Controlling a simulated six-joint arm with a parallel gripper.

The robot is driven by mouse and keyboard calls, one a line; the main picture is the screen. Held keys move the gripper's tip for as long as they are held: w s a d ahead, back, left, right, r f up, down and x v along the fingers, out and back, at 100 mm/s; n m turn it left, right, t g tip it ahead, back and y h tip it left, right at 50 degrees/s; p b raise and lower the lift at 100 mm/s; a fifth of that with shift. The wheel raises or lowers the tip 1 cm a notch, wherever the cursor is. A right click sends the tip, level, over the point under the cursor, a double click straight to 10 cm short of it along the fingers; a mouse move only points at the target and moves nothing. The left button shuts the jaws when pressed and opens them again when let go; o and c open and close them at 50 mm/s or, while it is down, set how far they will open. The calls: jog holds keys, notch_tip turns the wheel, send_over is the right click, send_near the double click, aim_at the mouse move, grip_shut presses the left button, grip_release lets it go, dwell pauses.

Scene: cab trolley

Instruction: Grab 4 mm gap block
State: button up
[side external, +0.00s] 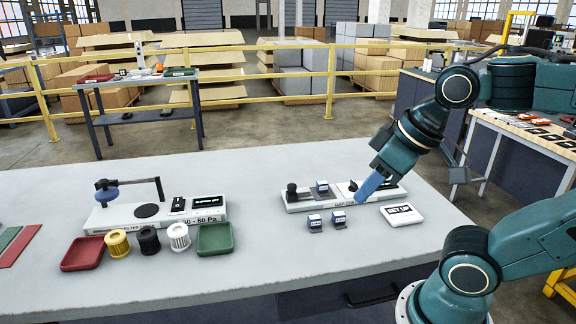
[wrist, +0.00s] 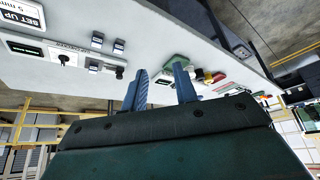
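Two small blue-and-white blocks on dark grey bases stand on the table in front of the long white gauge station (side external: 300,206): a left one (side external: 315,222) and a right one (side external: 338,218). A third similar block (side external: 321,187) stands on the station. Their labels are too small to read, so I cannot tell which is the 4 mm one. All three also show in the wrist view, upper left (wrist: 97,39). My gripper (wrist: 160,88) is open and empty, its blue fingers apart. In the side external view my gripper (side external: 368,192) hangs over the station's right part.
A white "SET UP" card (side external: 402,214) lies right of the station. The station carries a black knob (side external: 292,192). At the left stand a second station (side external: 130,218), a red tray (side external: 82,254), several filter-like cylinders and a green tray (side external: 214,239). The table's middle is clear.

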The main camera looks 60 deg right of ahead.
jog(key=o, duration=0.5)
jog(key=w, duration=0.1)
jog(key=m+g, duration=0.6)
jog(key=m, duration=0.3)
send_over(322, 182)
notch_tip(322, 182, down, 8)
jog(key=shift+s+a+f, duration=0.1)
jog(key=shift+s+f, duration=0.05)
jog(key=shift+f, duration=4)
